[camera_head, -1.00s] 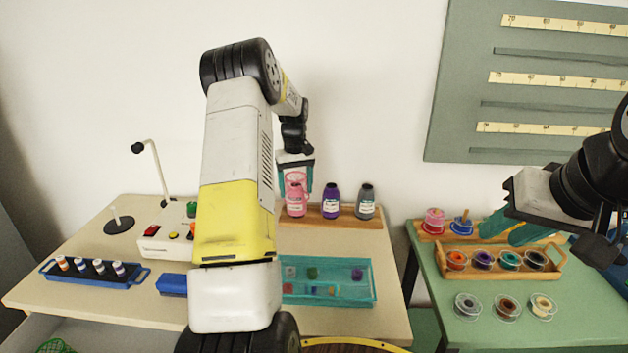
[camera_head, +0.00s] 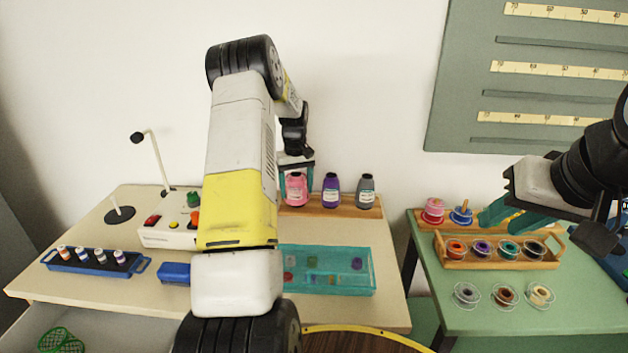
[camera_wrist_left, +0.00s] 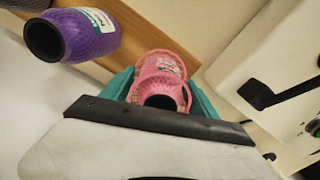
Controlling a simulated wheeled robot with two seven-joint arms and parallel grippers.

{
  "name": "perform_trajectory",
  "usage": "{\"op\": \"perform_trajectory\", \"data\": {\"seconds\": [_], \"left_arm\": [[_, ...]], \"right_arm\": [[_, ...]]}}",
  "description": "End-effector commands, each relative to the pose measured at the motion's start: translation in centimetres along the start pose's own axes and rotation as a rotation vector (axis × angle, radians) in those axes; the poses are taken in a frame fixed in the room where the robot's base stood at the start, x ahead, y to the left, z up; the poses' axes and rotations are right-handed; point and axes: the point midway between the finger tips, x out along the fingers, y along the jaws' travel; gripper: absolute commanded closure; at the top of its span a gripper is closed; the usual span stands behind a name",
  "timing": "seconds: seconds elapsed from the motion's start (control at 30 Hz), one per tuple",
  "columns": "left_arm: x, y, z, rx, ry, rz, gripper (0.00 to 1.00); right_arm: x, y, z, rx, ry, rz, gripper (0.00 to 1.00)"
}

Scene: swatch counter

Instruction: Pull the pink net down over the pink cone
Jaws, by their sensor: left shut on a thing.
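The pink cone (camera_head: 296,191) stands upright at the left of a row on a wooden rack at the back of the table. My left gripper (camera_head: 296,180) is over it, with a teal finger down each side. In the left wrist view the pink net (camera_wrist_left: 186,96) shows as a loop around the cone's dark-holed top, between the fingers (camera_wrist_left: 160,95). The gripper is shut on the net. How far down the net reaches on the far side is hidden. My right gripper (camera_head: 512,215) is open and empty, above the green table at right.
Purple (camera_head: 331,190) and grey (camera_head: 365,191) cones stand close to the right on the rack (camera_head: 345,210). A teal tray (camera_head: 368,283) is in front. A white box (camera_head: 165,232) with a lamp is at left. A spool tray (camera_head: 500,265) sits below my right gripper.

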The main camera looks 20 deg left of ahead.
Motion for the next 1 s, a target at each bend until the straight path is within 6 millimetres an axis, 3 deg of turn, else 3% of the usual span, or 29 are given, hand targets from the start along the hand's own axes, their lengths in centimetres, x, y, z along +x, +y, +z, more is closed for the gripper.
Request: {"op": "perform_trajectory", "data": {"seconds": [0.47, 0.5, 0.6, 1.0], "left_arm": [[0.04, 0.00, 0.01, 0.000, 0.000, 0.000, 0.68], [0.04, 0.00, 0.01, 0.000, 0.000, 0.000, 0.26], [0.04, 0.00, 0.01, 0.000, 0.000, 0.000, 0.06], [-0.71, 0.02, -0.05, 0.000, 0.001, 0.000, 0.06]], "right_arm": [[0.00, 0.00, 0.00, 0.000, 0.000, 0.000, 0.67], [0.00, 0.00, 0.00, 0.000, 0.000, 0.000, 0.67], [0.00, 0.00, 0.00, 0.000, 0.000, 0.000, 0.67], [0.00, 0.00, 0.00, 0.000, 0.000, 0.000, 0.67]]}}
